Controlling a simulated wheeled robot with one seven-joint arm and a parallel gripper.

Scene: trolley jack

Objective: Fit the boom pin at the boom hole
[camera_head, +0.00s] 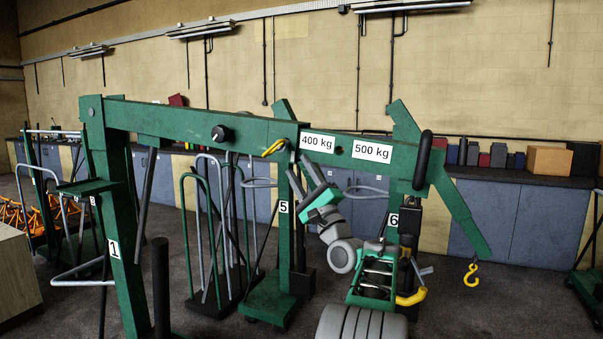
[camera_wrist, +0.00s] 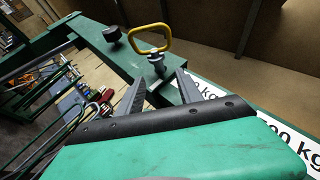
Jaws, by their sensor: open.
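The boom pin shows as a yellow loop handle (camera_head: 274,147) at the right end of the thicker green boom section (camera_head: 170,122), left of the "400 kg" label. In the wrist view the yellow handle (camera_wrist: 150,38) stands out from the boom on a dark pin head (camera_wrist: 157,63). Its shank is hidden, so I cannot tell how deep it sits. A dark hole (camera_head: 338,150) shows between the two weight labels. My gripper (camera_head: 298,167) is open and empty, just below and right of the pin. In the wrist view its fingertips (camera_wrist: 162,73) lie just short of the pin head, one to each side.
A black knob (camera_head: 221,133) sticks out of the boom to the left. The inner boom (camera_head: 395,155) carries a "500 kg" label and a yellow hook (camera_head: 472,275) hangs at right. Green posts and grey tube handles stand below. Blue cabinets (camera_head: 490,215) line the wall.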

